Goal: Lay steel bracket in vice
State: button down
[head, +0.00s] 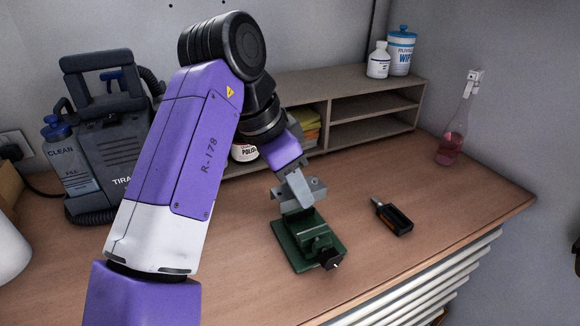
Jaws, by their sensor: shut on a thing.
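The green vice (330,256) stands on the workbench, right of the middle, on a flat green base with a dark screw end toward the front right. My gripper (297,192) points down above the back of the vice. It is shut on the grey steel bracket (317,186), whose plate sticks out on the right of the fingers. The fingers hide the bracket's middle. In this view the bracket overlaps the vice's back end, and I cannot tell whether they touch.
A wooden shelf (372,107) stands behind, with a wipes tub (401,52) on top. A pink-liquid bottle (452,145) is at the back right. A grey machine (115,140) stands left. The front right bench is clear.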

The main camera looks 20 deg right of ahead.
jog(key=shift+w+d+r, duration=0.1)
jog(key=shift+d, duration=0.95)
jog(key=shift+r+p, duration=0.1)
jog(key=shift+p, duration=0.25)
jog(key=b, duration=0.2)
send_over(303, 229)
jog(key=shift+f, duration=2.35)
jog(key=shift+f+b, duration=0.45)
jog(key=shift+f, duration=0.8)
jog(key=c, duration=0.9)
grip_release()
jog(key=shift+r, duration=0.1)
jog(key=shift+r+p, duration=2.35)
jog(key=shift+r, duration=0.05)
